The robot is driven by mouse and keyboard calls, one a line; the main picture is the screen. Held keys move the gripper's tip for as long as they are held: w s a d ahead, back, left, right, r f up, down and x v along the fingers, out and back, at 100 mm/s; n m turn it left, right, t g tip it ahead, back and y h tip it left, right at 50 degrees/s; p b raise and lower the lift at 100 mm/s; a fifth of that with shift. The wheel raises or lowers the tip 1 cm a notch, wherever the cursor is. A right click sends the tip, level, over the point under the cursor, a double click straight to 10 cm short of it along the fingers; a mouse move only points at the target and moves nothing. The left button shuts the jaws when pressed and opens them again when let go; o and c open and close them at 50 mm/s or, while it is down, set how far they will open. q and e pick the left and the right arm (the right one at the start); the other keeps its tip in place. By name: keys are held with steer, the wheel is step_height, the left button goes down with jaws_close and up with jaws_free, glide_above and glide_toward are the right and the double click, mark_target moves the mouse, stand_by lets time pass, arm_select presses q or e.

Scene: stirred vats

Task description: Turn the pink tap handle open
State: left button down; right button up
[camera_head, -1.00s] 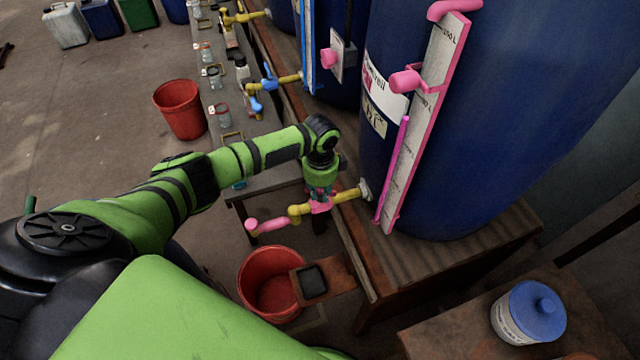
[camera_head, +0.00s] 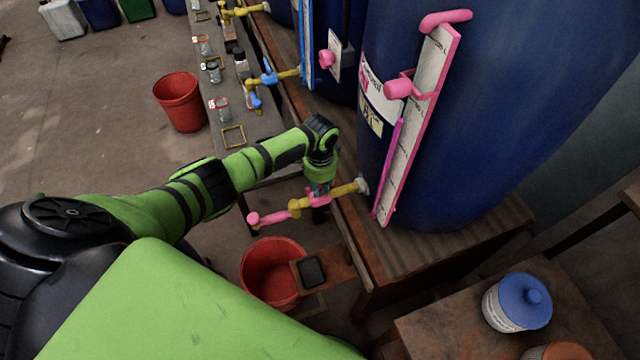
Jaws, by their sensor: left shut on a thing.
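The tap is a yellow pipe (camera_head: 346,189) coming out of the large blue vat (camera_head: 480,130), with a pink spout end (camera_head: 268,218) to the left. My left gripper (camera_head: 319,190) points down over the tap's middle and is shut on the pink tap handle (camera_head: 320,201). The fingers and wrist hide most of the handle, so its exact angle cannot be told. My right gripper is not in view.
A red bucket (camera_head: 268,272) stands below the tap, beside a small wooden shelf with a dark pad (camera_head: 312,271). A pink-framed gauge (camera_head: 421,125) runs up the vat. A blue-lidded jar (camera_head: 516,302) stands at lower right. Another red bucket (camera_head: 181,105) is on the floor.

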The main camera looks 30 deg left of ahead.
mark_target(320, 186)
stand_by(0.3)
arm_select(q)
steer(key=c, duration=1.1)
jaws_free()
steer(key=shift+r, duration=0.1)
steer(key=shift+r, duration=0.5)
step_height(320, 186, up, 11)
steer(key=shift+s+f, duration=0.1)
